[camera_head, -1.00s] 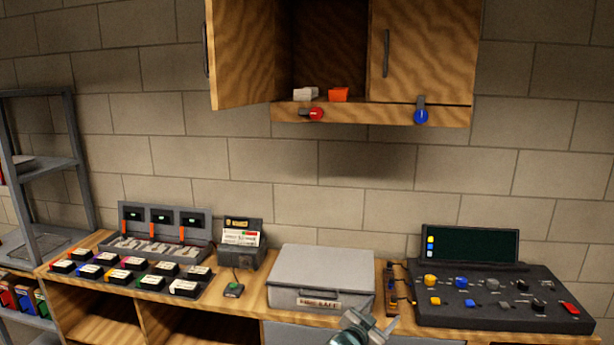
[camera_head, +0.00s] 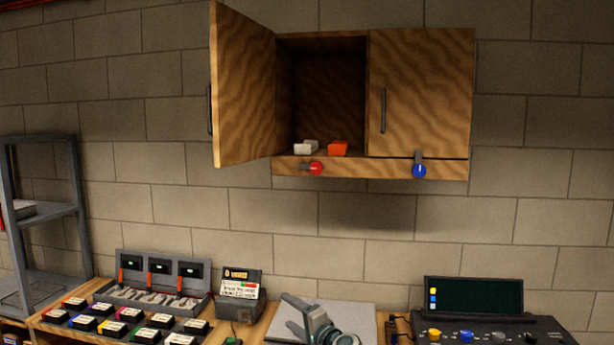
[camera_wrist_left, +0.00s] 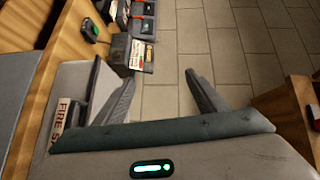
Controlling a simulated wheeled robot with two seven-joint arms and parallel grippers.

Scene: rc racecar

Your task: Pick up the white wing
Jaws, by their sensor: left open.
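A small white piece (camera_head: 305,147), which looks like the white wing, lies on the floor of the open wall cabinet (camera_head: 322,95), at its front left. An orange-red piece (camera_head: 338,148) lies just to its right. My left gripper (camera_head: 291,313) is open and empty, far below the cabinet, in front of the grey case on the bench. Its two spread fingers (camera_wrist_left: 157,92) show in the left wrist view with nothing between them. The white piece does not show in the left wrist view. My right gripper is in no view.
The cabinet's left door (camera_head: 240,85) stands open; its right door (camera_head: 420,92) is shut. Red (camera_head: 316,169) and blue (camera_head: 419,171) knobs sit on the ledge below. The bench holds a grey case (camera_head: 362,317), labelled blocks and a control panel (camera_head: 475,326). Open space lies before the wall.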

